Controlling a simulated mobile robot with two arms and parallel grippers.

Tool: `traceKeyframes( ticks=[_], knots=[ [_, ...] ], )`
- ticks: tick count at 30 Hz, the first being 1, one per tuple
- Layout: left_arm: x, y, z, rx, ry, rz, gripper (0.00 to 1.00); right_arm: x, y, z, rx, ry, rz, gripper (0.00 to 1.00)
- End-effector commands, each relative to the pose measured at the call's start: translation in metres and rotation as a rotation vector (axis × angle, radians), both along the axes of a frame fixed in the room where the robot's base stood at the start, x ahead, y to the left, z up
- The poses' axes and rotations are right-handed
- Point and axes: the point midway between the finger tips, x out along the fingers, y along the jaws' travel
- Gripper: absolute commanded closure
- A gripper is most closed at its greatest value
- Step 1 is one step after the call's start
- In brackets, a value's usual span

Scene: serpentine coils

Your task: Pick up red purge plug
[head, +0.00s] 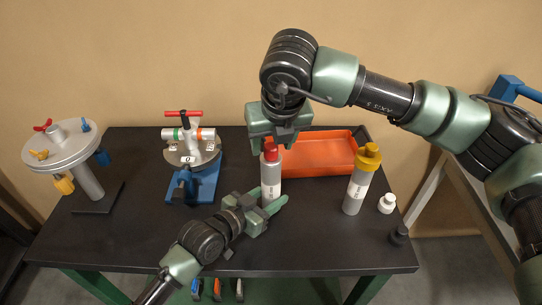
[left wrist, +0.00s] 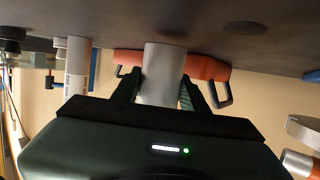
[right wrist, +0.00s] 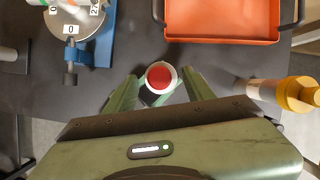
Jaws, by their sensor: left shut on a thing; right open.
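The red purge plug (head: 271,152) sits in the top of a grey-white cylinder (head: 270,181) standing on the dark table. In the right wrist view the red plug (right wrist: 159,76) is seen from above, ringed by the white rim. My left gripper (head: 271,198) is shut on the lower part of the cylinder; it also shows between the fingers in the left wrist view (left wrist: 163,75). My right gripper (head: 272,146) is open above, pointing down. Its fingertips (right wrist: 155,88) are either side of the plug in the right wrist view; contact cannot be told.
An orange tray (head: 318,163) lies behind the cylinder. A grey bottle with a yellow cap (head: 357,188) and a small white bottle (head: 387,203) stand right. A blue-based fixture with a red handle (head: 196,180) and a round-topped stand (head: 86,195) are left.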

Motion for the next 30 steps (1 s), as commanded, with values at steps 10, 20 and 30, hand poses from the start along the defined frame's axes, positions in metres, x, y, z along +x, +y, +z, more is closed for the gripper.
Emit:
traceKeyframes(
  ticks=[10, 20, 30],
  knots=[
    [0.001, 0.0, 0.003, -0.003, -0.005, 0.001, 0.89, 0.004, 0.001, -0.009, 0.001, 0.0, 0.001, 0.57],
    [0.001, 0.0, 0.003, -0.003, -0.005, 0.001, 0.89, 0.004, 0.001, -0.008, 0.001, -0.001, 0.0, 1.0],
    [0.0, 0.0, 0.001, -0.001, -0.002, 0.001, 0.89, 0.004, 0.002, 0.019, 0.003, -0.005, 0.001, 1.0]
  ],
)
